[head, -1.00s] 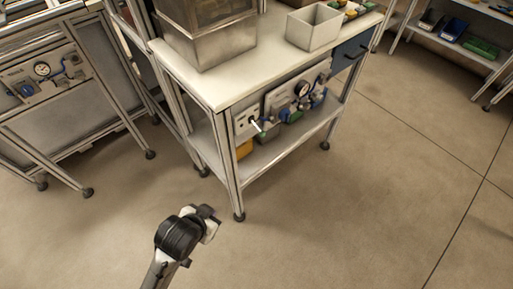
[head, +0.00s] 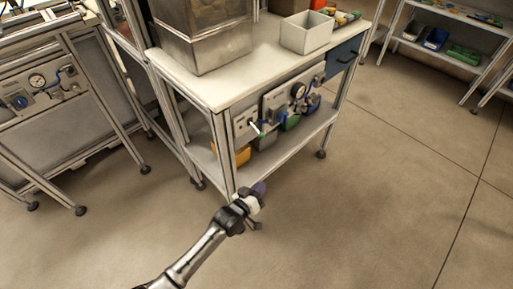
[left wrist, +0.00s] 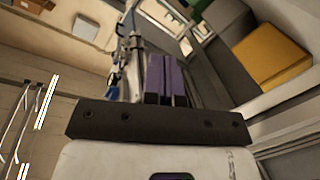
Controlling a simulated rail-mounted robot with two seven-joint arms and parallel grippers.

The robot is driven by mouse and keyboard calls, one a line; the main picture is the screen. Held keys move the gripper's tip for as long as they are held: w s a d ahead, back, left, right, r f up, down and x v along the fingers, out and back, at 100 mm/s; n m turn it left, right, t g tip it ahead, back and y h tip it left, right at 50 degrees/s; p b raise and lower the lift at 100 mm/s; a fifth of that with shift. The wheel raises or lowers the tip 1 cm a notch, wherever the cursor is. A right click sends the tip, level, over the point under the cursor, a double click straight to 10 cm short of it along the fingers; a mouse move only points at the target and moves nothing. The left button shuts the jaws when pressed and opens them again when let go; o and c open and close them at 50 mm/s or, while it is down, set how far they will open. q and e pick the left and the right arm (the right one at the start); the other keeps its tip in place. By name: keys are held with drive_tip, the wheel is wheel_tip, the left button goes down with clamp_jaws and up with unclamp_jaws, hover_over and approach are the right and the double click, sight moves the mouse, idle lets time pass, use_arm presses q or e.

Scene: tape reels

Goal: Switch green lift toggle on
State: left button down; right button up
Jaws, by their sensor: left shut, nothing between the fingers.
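The lift toggle (head: 256,129) is a pale lever with a green tip, sticking out from a small light panel (head: 240,119) under the bench top. Its on or off state is too small to tell. My left gripper (head: 259,189) has purple fingertips and is in front of the bench's near leg, below the toggle in the picture and apart from it. In the left wrist view its purple fingers (left wrist: 167,78) are together with nothing between them. I cannot make out the toggle there. My right gripper is not in view.
A gauge panel (head: 283,100) with blue fittings is right of the toggle panel. A yellow bin (head: 243,155) sits on the lower shelf and also shows in the left wrist view (left wrist: 270,55). A metal container (head: 205,45) and white bin (head: 306,32) stand on the bench. Right floor is clear.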

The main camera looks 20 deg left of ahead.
use_arm(q)
drive_tip(key=s+a+r+n+t+y, duration=0.5)
drive_tip(key=r+n+t, duration=0.4)
drive_tip(key=n+t, duration=0.3)
drive_tip(key=shift+s+a+r+n, duration=0.3)
drive_tip(key=shift+s+n, duration=0.25)
drive_tip(key=shift+n, duration=0.15)
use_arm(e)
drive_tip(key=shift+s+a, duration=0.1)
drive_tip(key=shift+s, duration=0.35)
use_arm(q)
drive_tip(key=b, duration=0.3)
approach(258, 131)
wheel_tip(258, 131, up, 3)
drive_tip(key=w+a, duration=0.1)
drive_tip(key=w, duration=0.2)
drive_tip(key=shift+w+d+r+b, duration=0.3)
drive_tip(key=shift+w+d+r, duration=0.05)
drive_tip(key=shift+d+r, duration=0.15)
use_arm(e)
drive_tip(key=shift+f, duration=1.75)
use_arm(q)
drive_tip(key=shift+y, duration=0.4)
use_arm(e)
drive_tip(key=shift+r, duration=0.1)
